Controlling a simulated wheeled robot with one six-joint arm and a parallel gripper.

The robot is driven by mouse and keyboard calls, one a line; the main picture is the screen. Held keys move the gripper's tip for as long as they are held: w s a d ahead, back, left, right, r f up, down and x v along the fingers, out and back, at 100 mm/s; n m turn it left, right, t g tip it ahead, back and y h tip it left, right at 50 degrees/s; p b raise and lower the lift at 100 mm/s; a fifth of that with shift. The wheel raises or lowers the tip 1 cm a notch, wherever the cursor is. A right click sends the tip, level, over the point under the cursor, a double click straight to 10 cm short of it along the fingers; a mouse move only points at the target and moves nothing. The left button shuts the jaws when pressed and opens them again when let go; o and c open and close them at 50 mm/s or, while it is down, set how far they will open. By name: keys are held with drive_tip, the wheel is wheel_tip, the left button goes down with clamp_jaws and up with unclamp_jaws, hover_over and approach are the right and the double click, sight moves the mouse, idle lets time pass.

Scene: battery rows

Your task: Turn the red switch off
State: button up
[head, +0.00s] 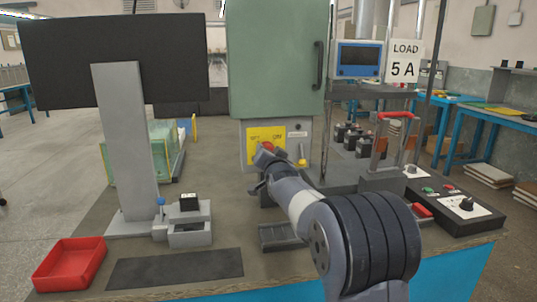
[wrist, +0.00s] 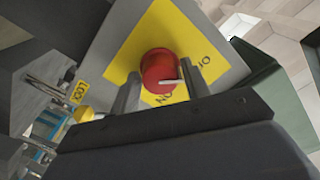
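The red switch is a round red knob (wrist: 160,70) with a white pointer line, on a yellow plate (wrist: 128,58) in the wrist view. The line points to the right of that picture, between the tilted ON and OFF lettering. In the head view the knob (head: 268,147) shows partly behind my gripper, on the yellow plate under the green cabinet (head: 275,60). My gripper (wrist: 160,84) faces the plate with its two fingers apart, one on each side of the knob. I cannot tell whether they touch it.
A yellow-tipped lever (head: 302,160) stands right of the plate. A black control box (head: 465,205) with a dial is at the right. A red tray (head: 70,264) and a dark mat (head: 175,269) lie at the front left. A large dark panel (head: 115,60) stands behind them.

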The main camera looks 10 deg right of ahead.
drive_tip(key=shift+o, duration=1.4)
drive_tip(key=s, duration=1)
drive_tip(key=shift+s, duration=0.4)
drive_tip(key=w, duration=1)
drive_tip(key=shift+w, duration=0.4)
